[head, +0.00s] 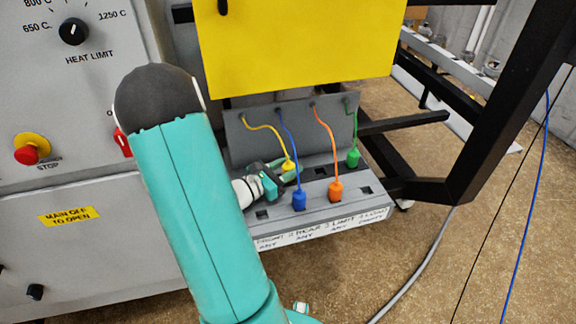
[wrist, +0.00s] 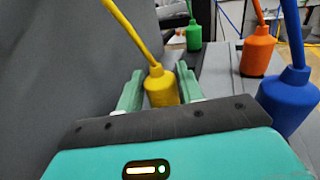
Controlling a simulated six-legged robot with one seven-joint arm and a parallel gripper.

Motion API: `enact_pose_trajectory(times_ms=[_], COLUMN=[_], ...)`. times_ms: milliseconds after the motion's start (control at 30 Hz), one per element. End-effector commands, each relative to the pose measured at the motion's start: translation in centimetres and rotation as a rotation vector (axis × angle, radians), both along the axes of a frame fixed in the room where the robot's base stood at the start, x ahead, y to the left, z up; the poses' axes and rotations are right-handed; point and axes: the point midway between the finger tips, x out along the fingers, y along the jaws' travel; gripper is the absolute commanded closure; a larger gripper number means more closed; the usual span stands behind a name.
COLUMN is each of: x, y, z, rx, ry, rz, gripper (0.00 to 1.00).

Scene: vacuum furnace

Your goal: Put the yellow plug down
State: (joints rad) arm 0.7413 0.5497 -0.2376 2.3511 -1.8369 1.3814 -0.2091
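The yellow plug (head: 289,166), on a yellow cable, is between the two pale green fingers of my gripper (head: 286,172). In the wrist view the yellow plug (wrist: 161,88) fills the gap of my gripper (wrist: 160,84), with a finger against each side, so it looks shut on the plug. The plug is roughly upright over the back part of the grey socket panel (head: 285,226). Its lower end is hidden by my gripper, so I cannot tell whether it touches the panel.
The blue plug (head: 299,200), orange plug (head: 335,191) and green plug (head: 353,158) stand on the panel to the right. Dark empty sockets (head: 262,214) show at the front left, back middle and right. A yellow panel (head: 300,45) hangs above; a black frame (head: 490,120) is at right.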

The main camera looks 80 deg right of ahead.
Motion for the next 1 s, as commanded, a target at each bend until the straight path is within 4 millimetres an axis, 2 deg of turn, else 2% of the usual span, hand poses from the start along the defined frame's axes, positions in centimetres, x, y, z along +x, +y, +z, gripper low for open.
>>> enact_pose_trajectory(times_ms=[33,67,367,500,1000], x=[0.0,0.0,0.0,0.0,6.1], y=[0.0,0.0,0.0,0.0,8.1], z=[0.0,0.0,0.1,0.8,0.7], rx=[0.0,0.0,-0.001,-0.001,0.001], ry=[0.0,0.0,-0.001,-0.002,0.001], rz=[0.0,0.0,0.0,-0.001,0.004], gripper=[0.53,0.47,0.47,0.47,0.47])
